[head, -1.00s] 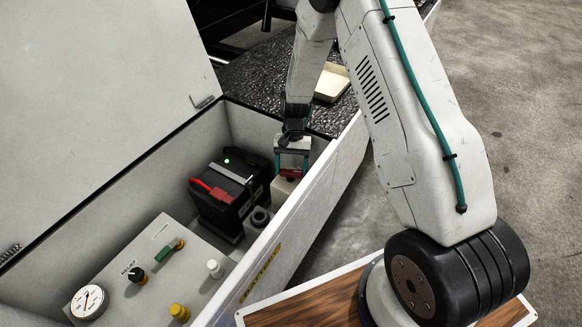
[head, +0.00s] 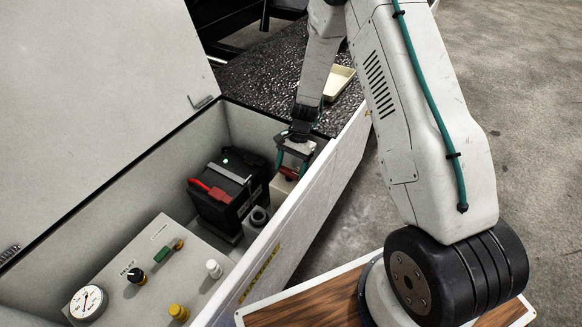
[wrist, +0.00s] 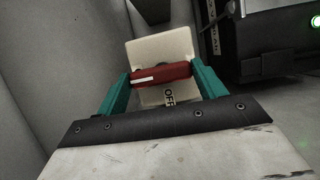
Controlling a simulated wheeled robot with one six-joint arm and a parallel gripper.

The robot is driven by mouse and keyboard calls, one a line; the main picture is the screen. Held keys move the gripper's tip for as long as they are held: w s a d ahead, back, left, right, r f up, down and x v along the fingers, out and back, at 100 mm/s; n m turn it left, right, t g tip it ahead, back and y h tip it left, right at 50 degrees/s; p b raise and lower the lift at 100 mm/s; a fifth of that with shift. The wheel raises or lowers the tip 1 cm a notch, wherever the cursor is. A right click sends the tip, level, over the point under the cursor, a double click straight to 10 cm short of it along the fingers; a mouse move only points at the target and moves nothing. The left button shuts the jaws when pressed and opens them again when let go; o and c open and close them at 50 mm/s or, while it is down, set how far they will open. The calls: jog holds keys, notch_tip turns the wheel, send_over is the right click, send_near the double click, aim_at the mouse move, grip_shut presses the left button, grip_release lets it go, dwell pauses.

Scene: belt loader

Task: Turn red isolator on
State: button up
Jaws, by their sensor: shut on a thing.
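The red isolator handle (wrist: 162,74) is a red bar with a white stripe, on a cream block (wrist: 165,48). It lies crosswise in the wrist view, its right end slightly higher. A black "OFF" label (wrist: 168,97) shows on the block's near side; an ON label is not visible. My gripper (wrist: 160,76) is shut on the handle, one teal finger at each end. In the head view the red handle (head: 289,173) shows between the fingers, inside the open box.
A black battery (head: 228,190) with a red clamp and a lit green lamp stands close left of the isolator. The box's near wall (head: 300,205) runs close on the right. A panel (head: 150,265) with knobs and a gauge is at the front. The lid stands open.

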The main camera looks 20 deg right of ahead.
jog(key=o, duration=1)
jog(key=shift+v, duration=3.9)
jog(key=shift+r, duration=0.1)
jog(key=s+a+r+n+t+h, duration=0.15)
jog(key=s+r, duration=0.25)
jog(key=r, duration=0.4)
jog(key=s+r+n, duration=0.2)
jog(key=s+r, duration=0.1)
jog(key=r, duration=0.4)
jog(key=s+r+n, duration=0.2)
jog(key=s+r, duration=0.2)
jog(key=r, duration=0.4)
jog(key=s+r+n, duration=0.1)
jog(key=s+r, duration=0.2)
jog(key=s, duration=0.4)
jog(key=s+r+n+t+h, duration=0.1)
jog(key=s+r+n, duration=0.1)
jog(key=s, duration=0.5)
jog(key=s+d+r+n+t+h, duration=0.1)
jog(key=s+r+n, duration=0.1)
jog(key=s+r, duration=0.2)
jog(key=shift+s+r+n, duration=0.2)
jog(key=shift+s+n, duration=0.05)
jog(key=shift+s, duration=1.4)
